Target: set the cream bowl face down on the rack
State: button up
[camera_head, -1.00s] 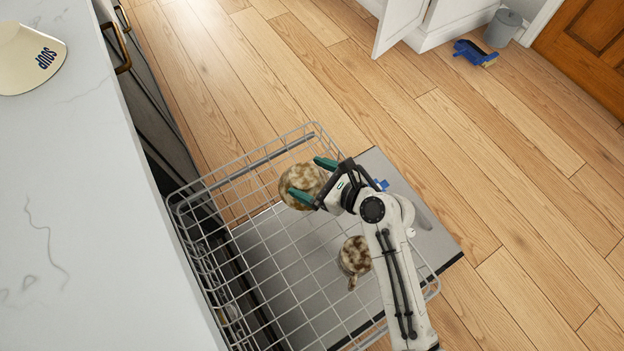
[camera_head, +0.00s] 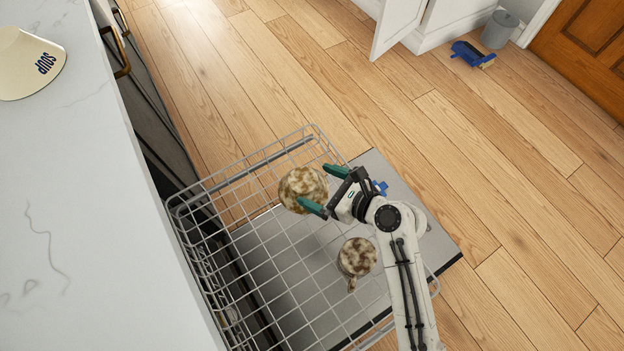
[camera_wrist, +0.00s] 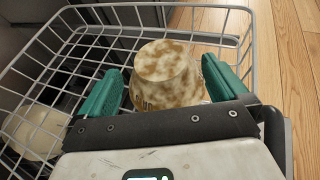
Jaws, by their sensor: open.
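A bowl mottled cream and brown (camera_head: 303,190) rests face down on the wire rack (camera_head: 246,160). In the wrist view the mottled bowl (camera_wrist: 167,75) stands base up, just beyond and between my finger tips. A plain cream bowl (camera_head: 35,72) marked SOUP is on the white counter at the upper left, partly cut off by the picture's edge.
A mottled mug (camera_head: 357,257) is in the rack below the bowl, near my arm. The grey door panel (camera_head: 395,185) lies under the rack. A pale round dish (camera_wrist: 38,132) shows through the wires at left. Open wood floor (camera_head: 480,190) lies to the right.

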jog(key=p+v, duration=0.1)
jog(key=v, duration=0.8)
